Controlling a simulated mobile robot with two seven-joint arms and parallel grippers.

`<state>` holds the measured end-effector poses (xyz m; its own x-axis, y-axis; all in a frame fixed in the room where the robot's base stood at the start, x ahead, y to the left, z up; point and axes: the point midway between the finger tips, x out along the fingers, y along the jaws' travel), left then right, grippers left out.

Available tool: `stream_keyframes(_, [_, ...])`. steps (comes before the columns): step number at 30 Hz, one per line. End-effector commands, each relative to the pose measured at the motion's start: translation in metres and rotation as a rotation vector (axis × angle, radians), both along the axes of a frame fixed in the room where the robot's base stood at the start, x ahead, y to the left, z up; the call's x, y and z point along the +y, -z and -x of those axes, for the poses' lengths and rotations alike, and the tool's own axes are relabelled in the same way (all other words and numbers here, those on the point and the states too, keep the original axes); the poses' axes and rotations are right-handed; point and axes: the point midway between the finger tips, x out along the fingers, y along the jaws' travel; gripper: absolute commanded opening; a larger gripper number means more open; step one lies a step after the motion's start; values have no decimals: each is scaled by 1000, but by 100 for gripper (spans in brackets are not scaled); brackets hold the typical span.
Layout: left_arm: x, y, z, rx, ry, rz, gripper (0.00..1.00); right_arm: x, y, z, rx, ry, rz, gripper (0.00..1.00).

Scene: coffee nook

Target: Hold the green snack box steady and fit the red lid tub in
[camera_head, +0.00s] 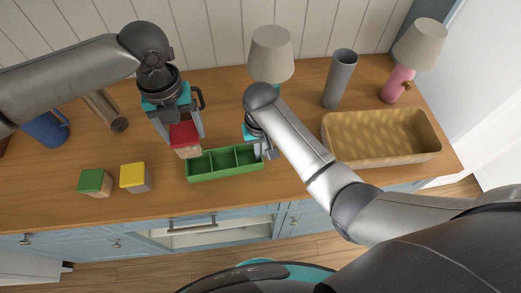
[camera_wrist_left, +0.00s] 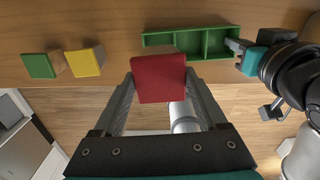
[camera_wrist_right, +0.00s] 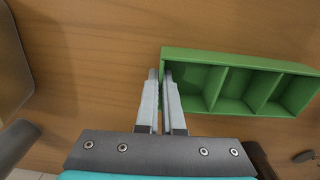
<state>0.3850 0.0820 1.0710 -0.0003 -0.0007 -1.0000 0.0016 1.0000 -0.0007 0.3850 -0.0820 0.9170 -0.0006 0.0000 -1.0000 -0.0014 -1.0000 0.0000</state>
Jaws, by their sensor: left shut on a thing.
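The green snack box (camera_head: 226,176) lies on the wooden counter, with three compartments in a row that look empty. My left gripper (camera_head: 184,131) is shut on the red lid tub (camera_head: 185,136), held upright above and just behind the box's left end. The tub's red lid fills the middle of the left wrist view (camera_wrist_left: 159,79). My right gripper (camera_wrist_right: 160,74) is at the box's right end in the head view. Its fingers are close together, one on each side of the end wall of the box (camera_wrist_right: 240,57), and look shut on it.
A green-lidded tub (camera_head: 95,182) and a yellow-lidded tub (camera_head: 135,177) stand left of the box. A wicker basket (camera_head: 383,160) is at the right. A grey cylinder (camera_head: 340,78), two lamps, a blue mug (camera_head: 47,129) and a pepper mill-like object (camera_head: 105,110) stand farther back.

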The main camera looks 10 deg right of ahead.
Motion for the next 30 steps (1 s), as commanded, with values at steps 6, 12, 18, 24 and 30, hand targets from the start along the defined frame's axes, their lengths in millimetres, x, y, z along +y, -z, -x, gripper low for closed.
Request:
stream_keyframes(6, [0,9,0,1,0,-1,16,0,0,0,0,0,0,0])
stream_keyframes(12, [0,17,0,1,0,0,16,0,0,0,0,0,0,0])
stream_keyframes(18, [0,26,0,1,0,-1,16,0,0,0,0,0,0,0])
stream_keyframes(24, [0,33,1,1,1,0,16,0,0,0,0,0,0,0])
stream_keyframes(30, [0,42,0,1,0,-1,16,0,0,0,0,0,0,0])
